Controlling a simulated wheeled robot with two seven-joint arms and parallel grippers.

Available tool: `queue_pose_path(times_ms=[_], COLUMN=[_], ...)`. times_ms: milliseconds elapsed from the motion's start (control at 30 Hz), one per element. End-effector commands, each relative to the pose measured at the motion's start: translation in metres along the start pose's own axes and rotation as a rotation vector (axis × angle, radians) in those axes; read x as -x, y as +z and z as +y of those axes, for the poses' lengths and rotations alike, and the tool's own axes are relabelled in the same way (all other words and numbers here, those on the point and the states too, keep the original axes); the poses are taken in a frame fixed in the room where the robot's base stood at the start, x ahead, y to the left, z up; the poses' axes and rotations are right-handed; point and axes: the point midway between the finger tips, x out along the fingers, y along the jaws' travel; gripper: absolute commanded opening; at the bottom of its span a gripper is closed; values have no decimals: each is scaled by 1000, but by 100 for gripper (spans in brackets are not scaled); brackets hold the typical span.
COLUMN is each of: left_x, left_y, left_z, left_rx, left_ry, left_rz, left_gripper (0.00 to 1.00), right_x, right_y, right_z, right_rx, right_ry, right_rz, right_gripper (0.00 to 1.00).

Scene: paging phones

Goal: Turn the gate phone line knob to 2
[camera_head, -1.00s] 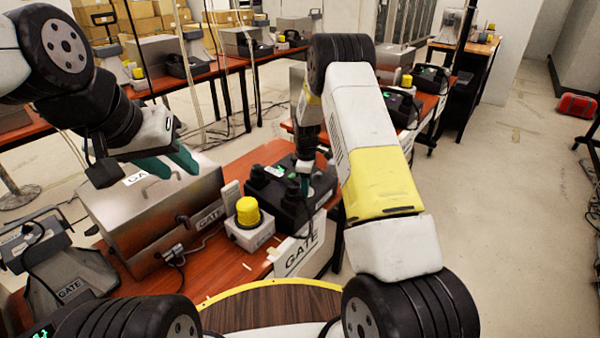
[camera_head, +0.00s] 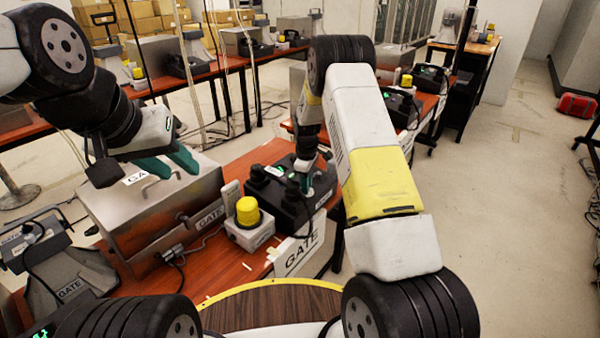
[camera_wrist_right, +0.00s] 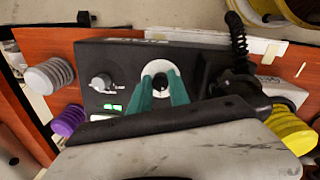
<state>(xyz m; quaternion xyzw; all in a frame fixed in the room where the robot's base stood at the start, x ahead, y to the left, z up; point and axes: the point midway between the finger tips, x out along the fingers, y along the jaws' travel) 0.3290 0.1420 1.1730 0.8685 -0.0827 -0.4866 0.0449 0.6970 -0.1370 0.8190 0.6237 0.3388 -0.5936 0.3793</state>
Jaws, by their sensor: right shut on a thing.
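The gate phone (camera_head: 290,212) is a black box on the red-brown table, behind the white GATE sign (camera_head: 300,246). My right gripper (camera_head: 298,183) reaches down onto its top. In the right wrist view its teal fingers (camera_wrist_right: 163,84) are shut on a small knob (camera_wrist_right: 158,76) at the middle of a white round dial (camera_wrist_right: 171,66). The dial's numbers and the knob's pointing are too small or hidden to read. A silver knob (camera_wrist_right: 102,82) and green-lit display (camera_wrist_right: 112,107) sit beside it. My left gripper (camera_head: 180,173) is open and empty above the metal case.
The metal GATE case (camera_head: 150,215) stands left of the phone. A yellow-topped beacon (camera_head: 248,212) stands between them. A grey GATE horn (camera_head: 70,280) is at the lower left. More tables with similar sets are behind.

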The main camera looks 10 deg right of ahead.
Motion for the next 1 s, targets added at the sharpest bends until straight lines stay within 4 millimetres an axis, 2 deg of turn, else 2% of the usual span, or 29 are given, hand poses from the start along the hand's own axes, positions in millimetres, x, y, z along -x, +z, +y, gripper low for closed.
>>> queue_pose_path(times_ms=[600,1000], left_x=[0,0], left_y=[0,0], left_z=[0,0], left_rx=[0,0], left_ry=[0,0], left_rz=[0,0], left_gripper=[36,36], right_x=[1,1], right_y=[0,-1], right_z=[1,2], right_rx=[-444,-546], right_ry=[-61,-74], right_rz=[-10,-12], right_gripper=[0,0])
